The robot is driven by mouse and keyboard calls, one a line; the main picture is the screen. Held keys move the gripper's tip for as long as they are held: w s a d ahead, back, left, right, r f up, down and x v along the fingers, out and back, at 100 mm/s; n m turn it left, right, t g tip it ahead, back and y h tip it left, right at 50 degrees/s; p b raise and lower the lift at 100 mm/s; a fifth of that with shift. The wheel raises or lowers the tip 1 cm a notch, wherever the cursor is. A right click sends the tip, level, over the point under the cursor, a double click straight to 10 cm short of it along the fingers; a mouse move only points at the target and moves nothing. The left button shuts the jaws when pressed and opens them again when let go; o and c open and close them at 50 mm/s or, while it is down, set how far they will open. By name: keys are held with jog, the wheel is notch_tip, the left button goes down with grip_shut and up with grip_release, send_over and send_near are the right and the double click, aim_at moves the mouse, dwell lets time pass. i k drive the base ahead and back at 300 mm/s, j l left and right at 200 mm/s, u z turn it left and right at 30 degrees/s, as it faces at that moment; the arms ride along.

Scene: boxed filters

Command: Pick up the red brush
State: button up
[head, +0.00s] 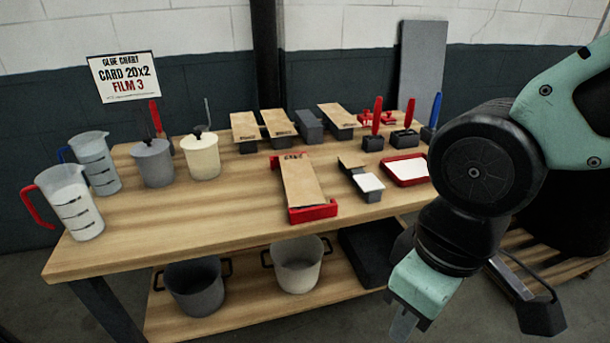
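Two upright red-handled tools with dark bases stand at the back right of the table in the head view, one red handle (377,115) left of the other red handle (410,113). They look like brushes, but their bristles cannot be made out. A third red handle (155,115) rises at the back left, behind the grey pot; its lower end is partly hidden. My arm comes in from the right and bends down in front of the table's right end, apart from these handles.
The wooden table (200,225) carries jugs (75,205), a grey pot (153,165), a cream pot (201,158), a red-ended board (313,213), a red tray (407,170) and a blue-handled tool (435,108). Pots (297,265) stand on the lower shelf.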

aim_at(377, 112)
jog(key=i+l+z, duration=0.1)
jog(key=i+l, duration=1.05)
jog(key=i, duration=0.15)
